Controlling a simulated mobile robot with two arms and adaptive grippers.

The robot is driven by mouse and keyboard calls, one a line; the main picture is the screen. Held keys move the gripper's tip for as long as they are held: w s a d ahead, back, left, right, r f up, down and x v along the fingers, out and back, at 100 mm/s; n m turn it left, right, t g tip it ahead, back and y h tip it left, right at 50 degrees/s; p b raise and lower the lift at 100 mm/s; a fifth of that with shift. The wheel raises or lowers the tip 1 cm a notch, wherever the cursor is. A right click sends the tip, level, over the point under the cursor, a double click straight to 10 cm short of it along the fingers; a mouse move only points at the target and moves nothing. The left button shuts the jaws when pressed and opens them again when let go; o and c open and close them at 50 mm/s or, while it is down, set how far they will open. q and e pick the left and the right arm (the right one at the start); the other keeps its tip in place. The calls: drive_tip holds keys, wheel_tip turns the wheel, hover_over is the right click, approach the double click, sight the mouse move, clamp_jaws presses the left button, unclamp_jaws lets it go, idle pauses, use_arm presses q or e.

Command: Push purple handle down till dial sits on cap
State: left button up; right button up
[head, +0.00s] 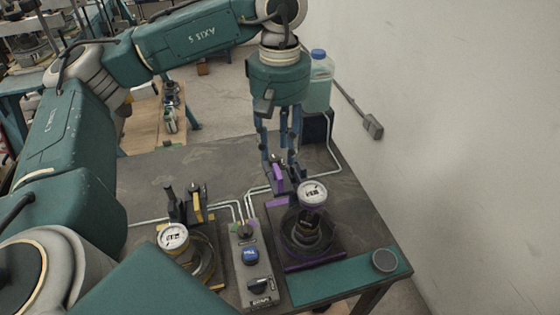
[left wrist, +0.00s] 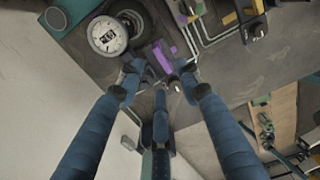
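The purple handle (head: 279,180) is on the lever unit at the right of the bench. It also shows in the left wrist view (left wrist: 166,58). Its white dial (head: 313,193) stands above the dark round part of the unit (head: 307,230); I cannot make out the cap clearly. The dial is at upper left in the left wrist view (left wrist: 107,36). My left gripper (head: 280,160) points down just above the purple handle. Its fingers are spread, with the handle beyond and between the tips (left wrist: 160,80); contact cannot be told. My right gripper is not in view.
A similar unit with a yellow handle (head: 198,207) and a dial (head: 173,237) stands to the left. A grey control box (head: 250,262) is between them. A blue-capped bottle (head: 319,82) stands behind, near the wall. A small round disc (head: 385,260) lies at the front right.

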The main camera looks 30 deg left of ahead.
use_arm(q)
drive_tip(key=shift+f+p, duration=0.5)
drive_tip(key=shift+f, duration=2.2)
clamp_jaws()
